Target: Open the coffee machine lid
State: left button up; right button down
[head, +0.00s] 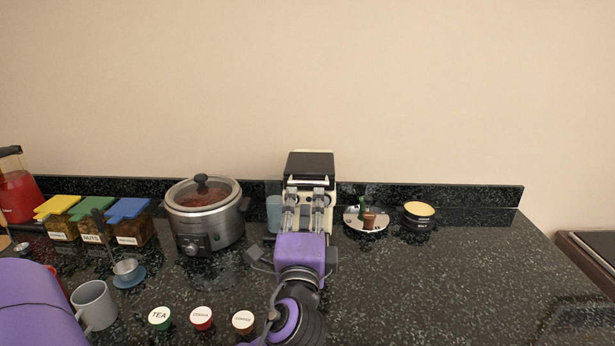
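The coffee machine (311,182) is cream with a black top and stands at the back of the counter, near the middle of the head view. Its black lid (310,164) is on top; it looks down on the body, though the angle makes this hard to judge. The gripper hides the machine's lower part. I cannot tell whether the fingers touch it.
Left of the machine stand a slow cooker (204,212) and jars with coloured lids (129,210). A grey mug (94,305) and round labelled lids (202,317) are nearer. The right counter (460,280) is clear.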

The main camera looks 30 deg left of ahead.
aim_at(306, 183)
pick_arm(q)
jog(key=x, duration=0.2)
jog(key=p+x, duration=0.1)
jog(key=x, duration=0.4)
jog(key=shift+r, duration=0.25)
grip_shut()
